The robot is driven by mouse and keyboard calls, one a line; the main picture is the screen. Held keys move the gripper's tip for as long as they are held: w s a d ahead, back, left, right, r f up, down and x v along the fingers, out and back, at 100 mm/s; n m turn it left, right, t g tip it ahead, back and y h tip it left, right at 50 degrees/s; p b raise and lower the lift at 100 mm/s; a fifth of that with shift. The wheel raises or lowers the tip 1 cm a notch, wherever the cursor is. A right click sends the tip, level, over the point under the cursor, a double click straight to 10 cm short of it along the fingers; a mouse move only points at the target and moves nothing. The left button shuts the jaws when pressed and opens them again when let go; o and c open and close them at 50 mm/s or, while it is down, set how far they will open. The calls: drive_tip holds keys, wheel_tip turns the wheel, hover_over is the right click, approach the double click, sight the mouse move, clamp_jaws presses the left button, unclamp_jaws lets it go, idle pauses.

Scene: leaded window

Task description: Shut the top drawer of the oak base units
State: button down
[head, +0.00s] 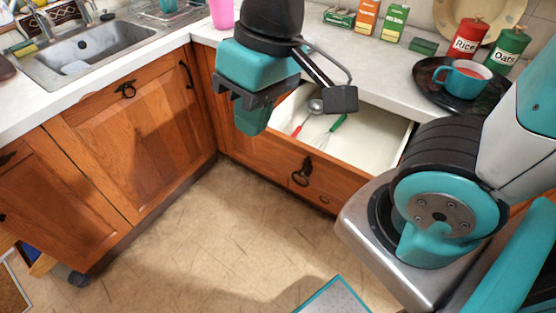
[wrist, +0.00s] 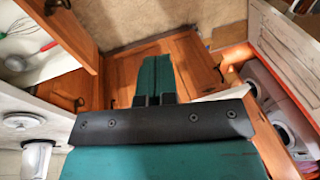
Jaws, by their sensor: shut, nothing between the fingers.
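The top drawer of the oak base units (head: 290,160) stands open right of the inner corner, its oak front pulled out and a dark ring handle (head: 302,173) on it. Inside its white tray lie a red-handled ladle (head: 305,118) and a green-handled whisk (head: 328,134). The drawer (wrist: 72,38) also shows at the upper left of the wrist view. My gripper (head: 252,125) has teal fingers pointing down and overlaps the drawer's left end in the head view. In the wrist view its fingers (wrist: 154,65) are together and empty, right of the drawer front; I see no clear contact.
The sink (head: 90,50) and closed oak doors (head: 130,140) run along the left. On the right counter are a dark tray (head: 425,87) with a teal mug (head: 465,82), red and green canisters and small boxes. A pink cup (head: 221,14) stands behind. The floor in front is mostly clear.

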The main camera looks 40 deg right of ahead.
drive_tip(key=w+d+f+m+t+h+b, duration=0.1)
drive_tip(key=w+f+m+b, duration=0.2)
drive_tip(key=f+b, duration=0.15)
drive_tip(key=w+d+f+m+h+b, duration=0.1)
drive_tip(key=w+f+m+h+b, duration=0.15)
drive_tip(key=f, duration=0.25)
drive_tip(key=m+t+h+b, duration=0.1)
drive_tip(key=m+h+b, duration=0.7)
drive_tip(key=m+b, duration=2.25)
approach(279, 160)
wheel_tip(279, 160, down, 5)
drive_tip(key=d, duration=0.2)
drive_tip(key=d+b, duration=0.1)
drive_tip(key=shift+w+d+r+t, duration=0.1)
drive_tip(key=shift+w+d+t, duration=0.1)
drive_tip(key=shift+w+t, duration=0.15)
drive_tip(key=shift+w+d, duration=0.2)
drive_tip(key=shift+d, duration=0.3)
